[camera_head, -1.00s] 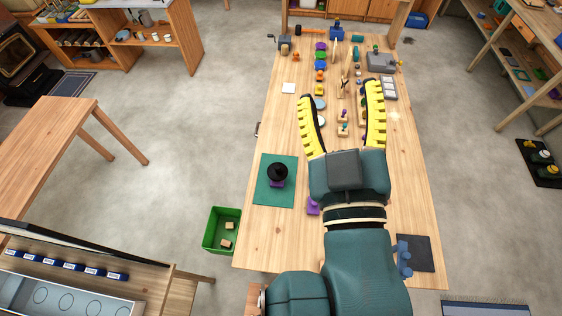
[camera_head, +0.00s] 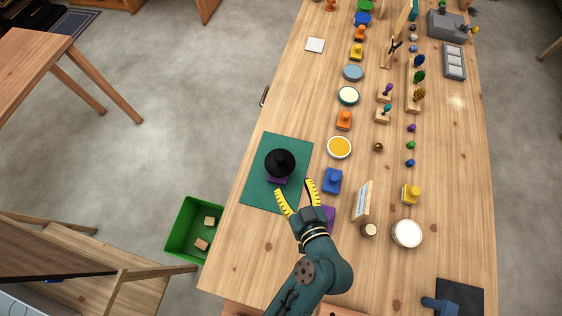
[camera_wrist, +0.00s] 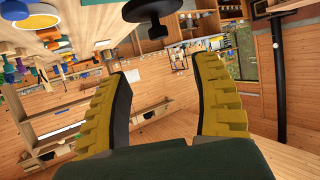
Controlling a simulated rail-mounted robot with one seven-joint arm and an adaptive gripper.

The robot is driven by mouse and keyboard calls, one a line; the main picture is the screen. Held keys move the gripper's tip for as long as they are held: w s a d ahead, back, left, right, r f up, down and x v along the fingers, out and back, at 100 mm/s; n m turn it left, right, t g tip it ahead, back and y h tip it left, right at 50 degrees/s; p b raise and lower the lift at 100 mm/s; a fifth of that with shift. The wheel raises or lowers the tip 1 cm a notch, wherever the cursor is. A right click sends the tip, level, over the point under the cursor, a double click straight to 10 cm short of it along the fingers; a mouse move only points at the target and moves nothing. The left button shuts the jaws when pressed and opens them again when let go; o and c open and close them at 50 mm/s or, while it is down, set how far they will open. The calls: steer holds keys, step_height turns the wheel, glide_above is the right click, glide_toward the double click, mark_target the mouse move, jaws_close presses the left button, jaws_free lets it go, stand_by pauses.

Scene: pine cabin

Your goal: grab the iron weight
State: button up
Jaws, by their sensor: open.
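My gripper (camera_head: 293,187) has yellow ridged fingers. It is open and empty, just to the near right of the weight. In the wrist view, the gripper (camera_wrist: 161,70) has a clear gap between its fingers. I cannot tell whether any finger touches the block.
A blue stamp-like block (camera_head: 333,180) stands close to the right of the gripper, with a small wooden sign (camera_head: 362,200) beyond it. A white-topped pot (camera_head: 407,233) is further right. A green bin (camera_head: 180,240) stands off the table's left edge. Bare tabletop lies near the mat.

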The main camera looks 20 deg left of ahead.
mark_target(281, 158)
steer(key=x, duration=0.8)
steer(key=shift+a+f, duration=0.15)
steer(key=shift+f+b+x, duration=0.25)
steer(key=shift+b+x, duration=0.05)
steer(key=shift+x, duration=2.3)
jaws_close()
steer(key=shift+w+r, duration=0.1)
steer(key=shift+r, duration=0.2)
